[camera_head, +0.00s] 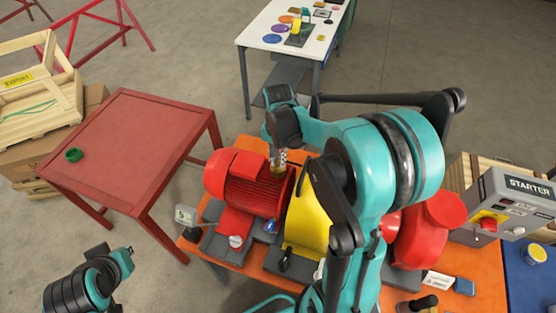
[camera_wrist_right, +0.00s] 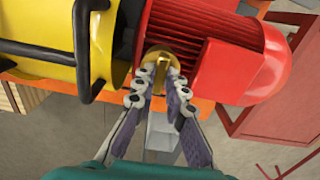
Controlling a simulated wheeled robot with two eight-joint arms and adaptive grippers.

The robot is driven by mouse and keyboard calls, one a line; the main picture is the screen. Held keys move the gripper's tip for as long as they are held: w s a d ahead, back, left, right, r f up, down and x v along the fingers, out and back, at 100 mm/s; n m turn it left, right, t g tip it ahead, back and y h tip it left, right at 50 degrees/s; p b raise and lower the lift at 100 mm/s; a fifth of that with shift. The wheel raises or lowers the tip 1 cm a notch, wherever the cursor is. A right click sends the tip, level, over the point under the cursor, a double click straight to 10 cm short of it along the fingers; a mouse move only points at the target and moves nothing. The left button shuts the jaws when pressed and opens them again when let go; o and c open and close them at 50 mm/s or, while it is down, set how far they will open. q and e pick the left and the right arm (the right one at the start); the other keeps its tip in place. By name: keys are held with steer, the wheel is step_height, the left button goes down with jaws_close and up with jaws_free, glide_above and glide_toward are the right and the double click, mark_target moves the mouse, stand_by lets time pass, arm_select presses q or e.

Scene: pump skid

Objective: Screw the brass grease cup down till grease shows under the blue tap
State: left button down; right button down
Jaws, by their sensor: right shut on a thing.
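The brass grease cup (camera_wrist_right: 158,58) shows in the right wrist view between the red motor and the yellow guard. The fingertips of my right gripper (camera_wrist_right: 158,82) are closed on it from either side, and they partly cover it. In the head view my right gripper (camera_head: 278,160) reaches down behind the motor, and its arm hides part of the skid. The blue tap (camera_head: 271,227) sits low at the near end of the motor, beside the yellow guard. It is too small to tell whether grease shows under it. Only links of my left arm show at the lower left.
The red ribbed motor (camera_head: 240,180) and yellow guard (camera_head: 304,222) stand close together on the orange skid (camera_head: 475,285). A grey starter box (camera_head: 510,205) is at the right. A red table (camera_head: 125,150) with a green ring (camera_head: 73,155) stands at the left.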

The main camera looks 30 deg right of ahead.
mark_target(278, 162)
steer(key=m+b, duration=0.1)
steer(key=m, duration=0.3)
steer(key=shift+m+b, duration=0.65)
steer(key=shift+m, duration=0.85)
steer(key=c, duration=1.6)
jaws_free()
steer(key=shift+o, duration=0.2)
step_height(278, 162, up, 12)
